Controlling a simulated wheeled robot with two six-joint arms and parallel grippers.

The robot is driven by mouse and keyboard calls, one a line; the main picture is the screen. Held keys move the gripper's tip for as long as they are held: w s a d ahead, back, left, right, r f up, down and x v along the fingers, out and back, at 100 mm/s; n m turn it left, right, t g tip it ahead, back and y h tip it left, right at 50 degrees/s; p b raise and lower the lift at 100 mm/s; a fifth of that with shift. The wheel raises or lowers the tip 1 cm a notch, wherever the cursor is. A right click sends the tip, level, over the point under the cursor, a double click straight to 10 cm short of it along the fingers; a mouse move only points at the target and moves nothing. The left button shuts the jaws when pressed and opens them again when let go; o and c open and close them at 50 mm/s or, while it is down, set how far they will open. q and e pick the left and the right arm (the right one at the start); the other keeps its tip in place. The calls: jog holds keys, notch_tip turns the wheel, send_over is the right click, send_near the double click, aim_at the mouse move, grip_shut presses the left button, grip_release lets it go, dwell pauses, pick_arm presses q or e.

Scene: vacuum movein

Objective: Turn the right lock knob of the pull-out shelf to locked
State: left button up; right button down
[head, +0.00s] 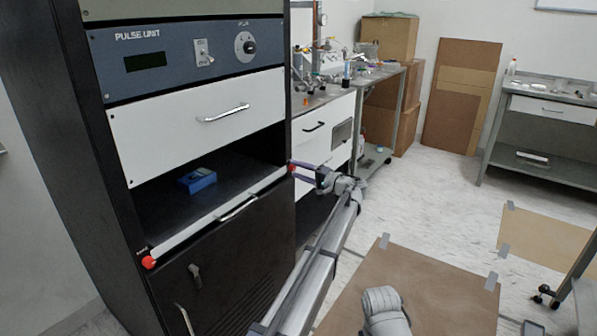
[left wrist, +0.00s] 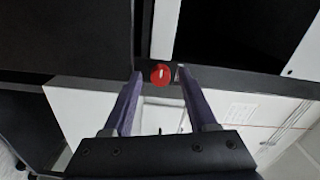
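The pull-out shelf (head: 222,214) is a dark board with a white front strip and a handle, set in the black rack. Its right lock knob (head: 291,168) is red and sits at the strip's right end. In the left wrist view the red knob (left wrist: 161,75) shows a small white mark. My left gripper (head: 304,173) is at this knob, with its purple fingers open. In the left wrist view the fingertips (left wrist: 159,73) are on either side of the knob, with gaps visible. The left lock knob (head: 148,262) is also red. My right gripper is out of view.
A blue box (head: 197,180) lies on the shelf. A white drawer (head: 200,122) with a handle is above it, and a black cabinet door (head: 240,265) is below. A bench with white drawers (head: 322,128) stands just behind my left gripper. Cardboard (head: 425,292) lies on the floor.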

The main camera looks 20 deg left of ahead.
pick_arm(q)
jog(key=shift+d, duration=0.1)
jog(key=v, duration=0.7)
jog(key=shift+d, duration=0.3)
jog(key=shift+s, duration=0.15)
